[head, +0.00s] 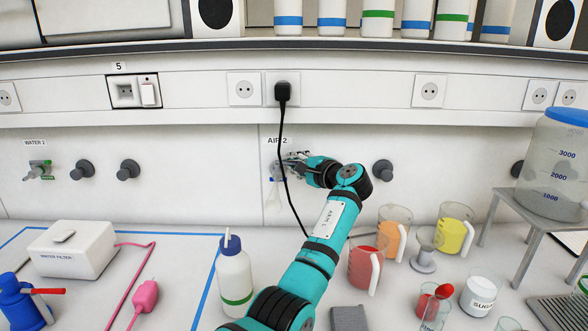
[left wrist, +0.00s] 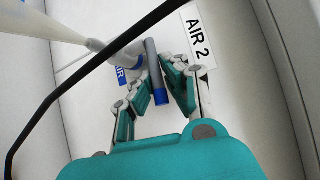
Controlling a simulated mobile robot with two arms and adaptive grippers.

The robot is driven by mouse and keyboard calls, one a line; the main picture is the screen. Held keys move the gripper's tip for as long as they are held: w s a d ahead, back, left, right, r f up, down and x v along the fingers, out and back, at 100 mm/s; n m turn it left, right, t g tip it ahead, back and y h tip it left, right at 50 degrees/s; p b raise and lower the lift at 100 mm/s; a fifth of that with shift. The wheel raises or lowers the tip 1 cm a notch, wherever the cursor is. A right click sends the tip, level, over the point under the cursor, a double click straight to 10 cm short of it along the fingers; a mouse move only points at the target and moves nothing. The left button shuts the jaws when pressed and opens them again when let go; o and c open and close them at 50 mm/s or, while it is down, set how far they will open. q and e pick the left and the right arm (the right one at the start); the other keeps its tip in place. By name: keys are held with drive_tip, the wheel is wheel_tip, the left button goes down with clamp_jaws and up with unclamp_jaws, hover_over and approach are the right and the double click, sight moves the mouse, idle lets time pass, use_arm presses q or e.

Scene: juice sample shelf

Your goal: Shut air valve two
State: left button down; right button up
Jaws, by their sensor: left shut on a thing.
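Air valve two (head: 276,171) is on the white wall panel under the "AIR 2" label (head: 278,140), mostly hidden behind my left gripper (head: 292,165) in the head view. In the left wrist view its grey lever with a blue end (left wrist: 157,84) lies between the two fingers of my left gripper (left wrist: 157,92), which is shut on it. The "AIR 2" label (left wrist: 199,37) is beside the right finger. A pale tapered nozzle (left wrist: 72,35) reaches from the valve toward the upper left. My right gripper is not in view.
A black cable (head: 282,135) hangs from a plug (head: 282,92) in front of the valve and crosses the wrist view. A white bottle with a blue cap (head: 235,278) and jugs of red (head: 362,268), orange and yellow liquid stand on the bench near my arm.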

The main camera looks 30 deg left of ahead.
use_arm(q)
drive_tip(key=shift+f, duration=0.4)
drive_tip(key=c, duration=1.6)
unclamp_jaws()
drive_tip(key=shift+c, duration=0.2)
drive_tip(key=shift+r, duration=0.15)
drive_tip(key=v, duration=1.2)
drive_tip(key=shift+w, duration=0.15)
